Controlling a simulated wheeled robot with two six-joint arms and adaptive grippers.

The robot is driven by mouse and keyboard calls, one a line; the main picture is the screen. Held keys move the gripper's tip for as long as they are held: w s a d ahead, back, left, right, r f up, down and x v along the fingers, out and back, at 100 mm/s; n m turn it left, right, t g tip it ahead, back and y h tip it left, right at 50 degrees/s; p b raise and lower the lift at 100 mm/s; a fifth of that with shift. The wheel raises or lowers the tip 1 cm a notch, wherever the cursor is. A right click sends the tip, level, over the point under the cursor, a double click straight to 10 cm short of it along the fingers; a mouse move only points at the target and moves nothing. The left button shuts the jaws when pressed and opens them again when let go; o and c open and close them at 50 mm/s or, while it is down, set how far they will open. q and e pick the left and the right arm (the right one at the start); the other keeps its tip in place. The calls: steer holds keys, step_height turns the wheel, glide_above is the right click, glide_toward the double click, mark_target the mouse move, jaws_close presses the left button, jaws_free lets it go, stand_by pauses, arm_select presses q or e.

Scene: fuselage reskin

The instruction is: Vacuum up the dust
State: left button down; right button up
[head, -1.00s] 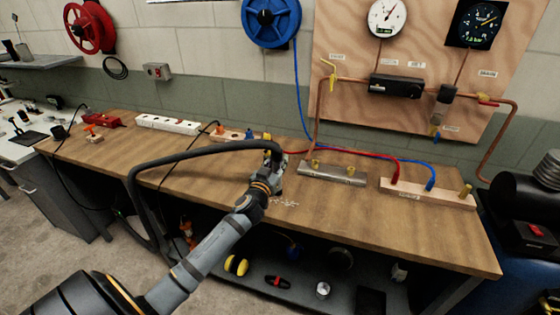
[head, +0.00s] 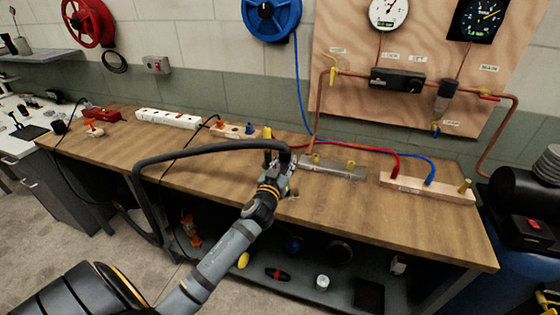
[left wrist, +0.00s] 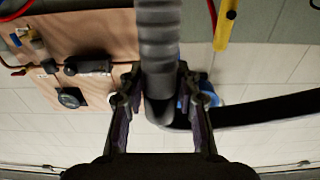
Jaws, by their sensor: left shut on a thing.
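My left gripper (head: 277,168) is low over the wooden workbench (head: 370,215), near its middle. It is shut on a ribbed vacuum hose (left wrist: 158,45), whose dark length (head: 205,149) arches away to the left in the head view. In the left wrist view, the two fingers of the left gripper (left wrist: 160,88) stand on either side of the hose. A few pale specks of dust (head: 293,193) show on the bench just right of the gripper. The gripper and arm may hide more. The hose's mouth is hidden in the head view. My right gripper is in neither view.
A metal block (head: 335,169) and a wooden block with red and blue hoses (head: 425,188) stand right of the gripper. A white power strip (head: 167,119) lies at the back left. A plywood gauge panel (head: 415,55) hangs behind. The bench's front right is clear.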

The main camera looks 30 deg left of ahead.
arm_select(q)
steer(key=d+r+p, duration=0.3)
steer(key=r+p, duration=0.3)
steer(key=r, duration=0.1)
steer(key=shift+w+r, duration=0.35)
steer(key=shift+w, duration=0.05)
stand_by(0.9)
steer(key=shift+d, duration=0.1)
stand_by(0.5)
